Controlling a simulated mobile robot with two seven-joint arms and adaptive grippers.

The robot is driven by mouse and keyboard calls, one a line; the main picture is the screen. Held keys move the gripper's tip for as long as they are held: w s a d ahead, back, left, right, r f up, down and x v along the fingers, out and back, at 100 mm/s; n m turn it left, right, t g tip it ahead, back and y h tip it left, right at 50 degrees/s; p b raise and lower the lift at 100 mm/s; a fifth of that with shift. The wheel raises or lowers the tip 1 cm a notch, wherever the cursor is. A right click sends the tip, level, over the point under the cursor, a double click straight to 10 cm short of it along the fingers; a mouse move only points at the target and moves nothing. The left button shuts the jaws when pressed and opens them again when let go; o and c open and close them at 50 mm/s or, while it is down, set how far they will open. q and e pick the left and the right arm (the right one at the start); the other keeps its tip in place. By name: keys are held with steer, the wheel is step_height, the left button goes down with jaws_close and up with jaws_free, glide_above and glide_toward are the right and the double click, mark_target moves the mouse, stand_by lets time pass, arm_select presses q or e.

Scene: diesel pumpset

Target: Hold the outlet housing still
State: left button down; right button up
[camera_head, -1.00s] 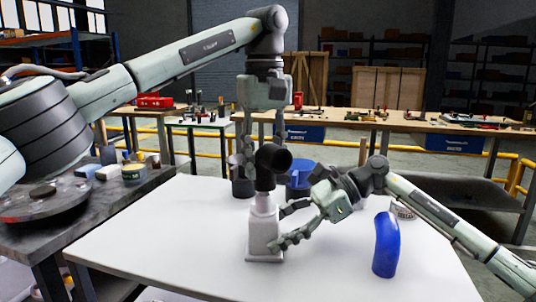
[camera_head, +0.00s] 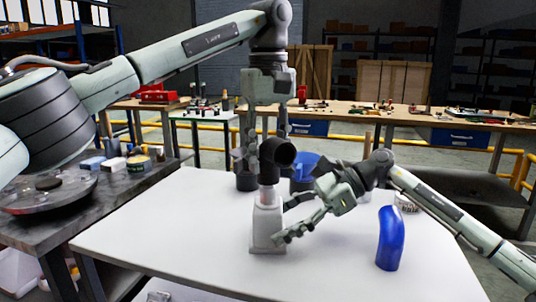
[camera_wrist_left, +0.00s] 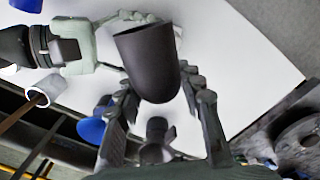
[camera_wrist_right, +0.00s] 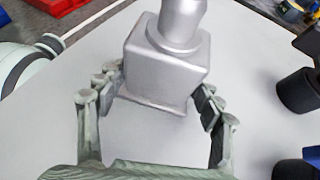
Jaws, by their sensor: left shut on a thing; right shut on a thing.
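The outlet housing, a light grey block-like body with a narrower neck (camera_head: 267,232), stands upright on the white table. It also shows in the right wrist view (camera_wrist_right: 165,65). My right gripper (camera_head: 286,220) is shut on its lower body, with a finger on either side in the right wrist view (camera_wrist_right: 158,95). A black elbow pipe (camera_head: 272,160) sits at the top of the neck, its round opening facing right. My left gripper (camera_head: 265,150) comes down from above, shut on this elbow, which fills the space between its fingers in the left wrist view (camera_wrist_left: 150,65). The joint between elbow and neck is partly hidden.
A curved blue hose (camera_head: 389,238) stands on the table to the right. A blue round part (camera_head: 304,172) and black cylinders (camera_wrist_right: 297,92) are behind the housing. A dark workbench (camera_head: 120,200) with cans adjoins at left. The front of the white table (camera_head: 200,255) is clear.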

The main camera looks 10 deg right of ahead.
mark_target(268, 186)
arm_select(q)
steer(key=shift+f, duration=2.25)
steer(key=c, duration=0.9)
jaws_free()
steer(key=shift+r, duration=0.1)
step_height(268, 186, up, 12)
arm_select(e)
steer(key=o, duration=1.7)
steer(key=shift+o, duration=0.2)
